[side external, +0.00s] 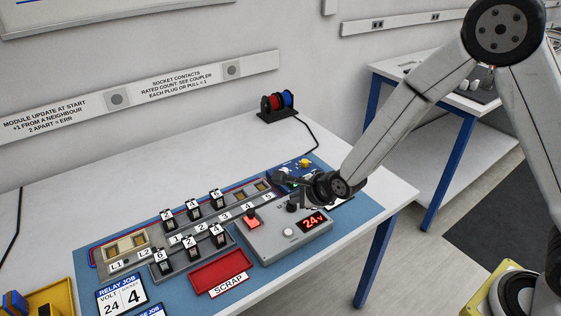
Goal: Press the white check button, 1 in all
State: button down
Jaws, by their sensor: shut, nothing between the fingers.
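A grey control box (283,250) lies at the right end of the blue mat. It has a red display (313,222) reading 24V, a red switch (253,223) and a dark knob (291,207). My gripper (289,184) is shut and empty. It is just behind the box, near a small blue board with a yellow knob (306,162), and hides part of that board. I cannot tell whether it touches anything.
A rail with several numbered black modules (192,208) stands left of the box. A red scrap tray (221,271) lies in front, and job cards (122,296) at front left. A wire spool stand (278,105) is at the back. The table's rear left is clear.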

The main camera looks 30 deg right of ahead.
aim_at(291, 233)
jog(key=shift+w+a+f+m, duration=0.3)
jog(key=shift+a+m, duration=0.1)
jog(key=shift+m, duration=0.3)
jog(key=shift+f, duration=0.15)
jog(key=shift+f, duration=4.2)
jog(key=shift+f, duration=0.8)
jog(key=shift+r, duration=0.8)
jog(key=shift+r, duration=0.15)
jog(key=shift+r, duration=2.35)
